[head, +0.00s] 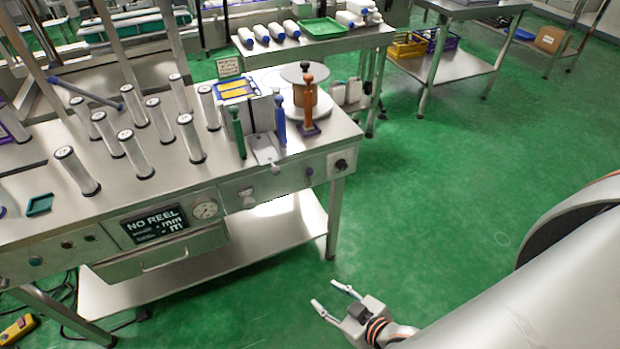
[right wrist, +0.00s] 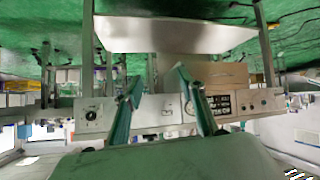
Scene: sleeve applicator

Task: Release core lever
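Three upright levers stand at the right end of the steel workbench (head: 230,172): a green one (head: 238,132), a blue one (head: 280,118) and an orange-brown one (head: 308,100). I cannot tell from any label which is the core lever. The orange-brown lever stands in front of a brown reel (head: 297,98) under a grey disc. My right gripper (head: 325,293) is open and empty, low over the green floor in front of the bench, apart from all levers. In the right wrist view its fingers (right wrist: 158,75) are spread, with the bench front upside down beyond. My left gripper is not in view.
Several metal cylinders (head: 132,153) stand on the bench's left half. A display (head: 155,224) reads "NO REEL" beside a round gauge (head: 205,210). A second table (head: 330,42) with white rolls and a green tray stands behind. Green floor to the right is clear.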

